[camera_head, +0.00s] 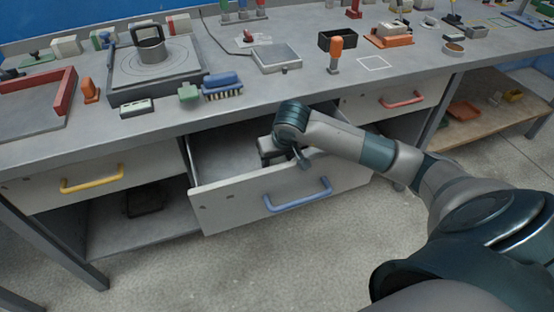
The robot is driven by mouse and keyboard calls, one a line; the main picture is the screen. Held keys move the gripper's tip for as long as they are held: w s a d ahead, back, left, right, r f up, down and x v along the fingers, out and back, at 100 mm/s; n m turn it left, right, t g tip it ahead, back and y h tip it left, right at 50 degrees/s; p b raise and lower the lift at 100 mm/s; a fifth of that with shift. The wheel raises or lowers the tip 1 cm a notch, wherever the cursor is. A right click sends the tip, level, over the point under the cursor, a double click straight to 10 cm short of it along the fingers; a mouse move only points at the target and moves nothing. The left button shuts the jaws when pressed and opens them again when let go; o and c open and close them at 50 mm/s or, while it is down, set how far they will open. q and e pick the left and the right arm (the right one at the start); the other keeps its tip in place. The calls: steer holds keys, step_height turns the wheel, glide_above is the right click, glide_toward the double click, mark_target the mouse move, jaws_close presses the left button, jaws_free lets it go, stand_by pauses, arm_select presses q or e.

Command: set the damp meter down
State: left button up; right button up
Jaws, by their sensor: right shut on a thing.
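My right gripper (270,153) is inside the open drawer (230,208) with the blue handle, below the bench top. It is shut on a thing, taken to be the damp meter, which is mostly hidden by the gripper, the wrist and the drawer. I cannot make out its shape or whether it touches the drawer floor. The left part of the drawer floor shows bare. My left gripper is not in view.
The grey bench top (285,92) overhangs the drawer. On it stand a green block (189,94), a blue brush (222,85), a flat scale (276,57) and an orange-handled tool (335,54). Drawers with yellow (92,179) and red (402,99) handles flank it, both shut.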

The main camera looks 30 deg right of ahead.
steer(key=shift+f, duration=0.1)
steer(key=o, duration=1.5)
steer(key=shift+c, duration=0.2)
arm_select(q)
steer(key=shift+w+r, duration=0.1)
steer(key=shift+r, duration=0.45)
arm_select(e)
steer(key=shift+r, duration=0.2)
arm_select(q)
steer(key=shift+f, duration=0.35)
arm_select(e)
steer(key=v, duration=1.1)
steer(key=shift+s+r, duration=0.3)
steer(key=shift+r, duration=0.05)
steer(key=shift+a, duration=0.1)
